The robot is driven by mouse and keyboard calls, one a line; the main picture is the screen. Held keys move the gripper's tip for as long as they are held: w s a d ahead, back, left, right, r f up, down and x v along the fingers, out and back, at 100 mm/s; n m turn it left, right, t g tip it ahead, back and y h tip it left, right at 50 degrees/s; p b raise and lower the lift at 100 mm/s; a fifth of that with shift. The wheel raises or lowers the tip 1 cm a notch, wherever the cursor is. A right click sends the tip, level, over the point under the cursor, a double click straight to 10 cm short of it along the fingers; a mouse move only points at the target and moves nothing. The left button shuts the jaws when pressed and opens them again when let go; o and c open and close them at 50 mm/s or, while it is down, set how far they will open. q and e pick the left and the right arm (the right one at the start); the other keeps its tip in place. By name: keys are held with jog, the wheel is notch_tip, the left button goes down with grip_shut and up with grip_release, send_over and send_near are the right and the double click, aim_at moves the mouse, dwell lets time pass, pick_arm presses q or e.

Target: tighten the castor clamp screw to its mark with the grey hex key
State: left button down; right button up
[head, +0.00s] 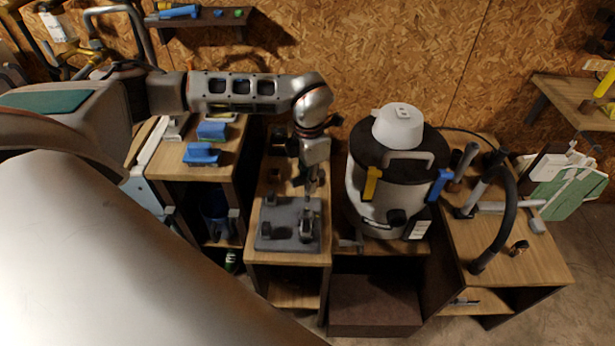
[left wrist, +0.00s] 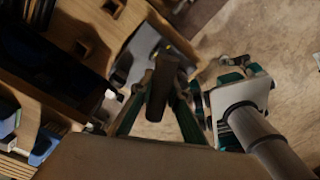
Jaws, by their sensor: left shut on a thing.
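A grey base plate (head: 272,232) lies on the narrow wooden bench in the middle of the head view. A dark castor assembly (head: 307,230) stands at its right side; its clamp screw and mark are too small to tell. My left gripper (head: 310,196) points down just above this assembly. In the left wrist view its fingers (left wrist: 160,92) are closed on a dark grey-brown bar, which looks like the hex key (left wrist: 161,78). The key's lower end is hidden, so I cannot tell whether it sits in the screw.
A grey and black vacuum cleaner (head: 366,188) stands close to the right of the bench. Blue blocks (head: 203,153) lie on the cabinet to the left. A black hose (head: 508,215) curves over the right-hand table. A shelf (head: 205,18) hangs on the chipboard wall.

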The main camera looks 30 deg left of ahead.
aim_at(307, 198)
pick_arm(q)
jog(key=shift+f+b, duration=0.4)
jog(key=shift+f, duration=0.25)
jog(key=shift+f+b, duration=0.4)
jog(key=shift+f, duration=0.4)
jog(key=shift+f+b, duration=0.75)
jog(key=shift+f, duration=0.05)
jog(key=shift+r, duration=0.1)
pick_arm(e)
jog(key=shift+w+a+r+y, duration=0.1)
jog(key=shift+w+a+y, duration=0.15)
jog(key=shift+a, duration=0.35)
jog(key=shift+w+a+r+y, duration=0.15)
jog(key=shift+w+a, duration=0.2)
jog(key=shift+a, duration=0.2)
jog(key=shift+s+d+f, duration=0.1)
jog(key=shift+d+f, duration=0.05)
jog(key=shift+f, duration=0.15)
pick_arm(q)
jog(key=shift+p, duration=0.35)
pick_arm(e)
jog(key=shift+r+t, duration=0.25)
jog(key=shift+t, duration=0.05)
pick_arm(q)
jog(key=shift+f+b, duration=0.7)
jog(key=shift+f, duration=0.65)
pick_arm(e)
jog(key=shift+f, duration=0.75)
